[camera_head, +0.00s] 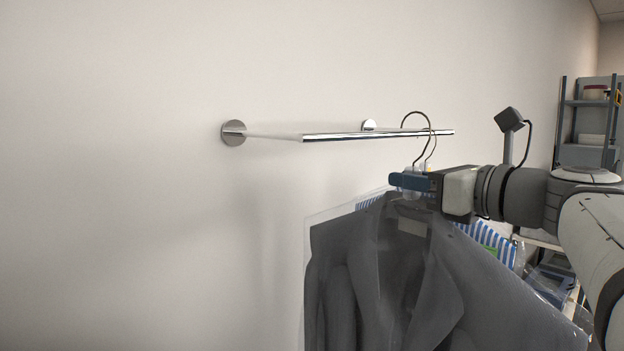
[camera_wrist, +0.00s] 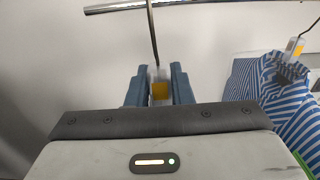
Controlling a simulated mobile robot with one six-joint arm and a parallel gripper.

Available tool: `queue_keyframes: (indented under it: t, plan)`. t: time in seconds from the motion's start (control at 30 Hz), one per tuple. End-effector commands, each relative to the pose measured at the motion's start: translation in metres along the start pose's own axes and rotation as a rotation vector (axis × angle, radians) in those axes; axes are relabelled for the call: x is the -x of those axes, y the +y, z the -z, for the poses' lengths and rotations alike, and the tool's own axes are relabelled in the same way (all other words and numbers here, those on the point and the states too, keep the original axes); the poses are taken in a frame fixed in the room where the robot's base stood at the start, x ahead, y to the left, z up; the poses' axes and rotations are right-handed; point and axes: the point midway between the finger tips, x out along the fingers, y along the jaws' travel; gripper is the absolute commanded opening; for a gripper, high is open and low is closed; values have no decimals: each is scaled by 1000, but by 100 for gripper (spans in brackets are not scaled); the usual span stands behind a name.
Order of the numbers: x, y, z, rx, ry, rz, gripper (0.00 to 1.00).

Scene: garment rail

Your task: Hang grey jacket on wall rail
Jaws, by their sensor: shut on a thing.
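The grey jacket (camera_head: 385,270), in a clear plastic cover, hangs upright below my gripper (camera_head: 408,182) in the head view. The gripper's blue jaws are shut on the hanger's neck, where a white and yellow piece (camera_wrist: 159,89) shows between the fingers (camera_wrist: 158,88) in the wrist view. The hanger's dark wire hook (camera_wrist: 152,35) rises from there and crosses the rail (camera_wrist: 115,7). The chrome wall rail (camera_head: 335,137) is just above the gripper in the head view. Whether the hook rests on the rail or only passes beside it, I cannot tell.
A blue-and-white striped garment (camera_head: 488,239) hangs behind the jacket; it also shows at the right of the wrist view (camera_wrist: 285,95). Round wall mounts (camera_head: 233,132) hold the rail. A shelf unit (camera_head: 590,120) stands far right. The rail's left part and wall there are clear.

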Motion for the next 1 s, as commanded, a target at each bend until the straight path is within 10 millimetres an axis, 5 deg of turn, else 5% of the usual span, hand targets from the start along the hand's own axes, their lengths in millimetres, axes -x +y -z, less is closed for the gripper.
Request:
queue_keyframes:
  t: [1.0]
  plan:
    - [-67, 0, -3, 1, -3, 0, 0]
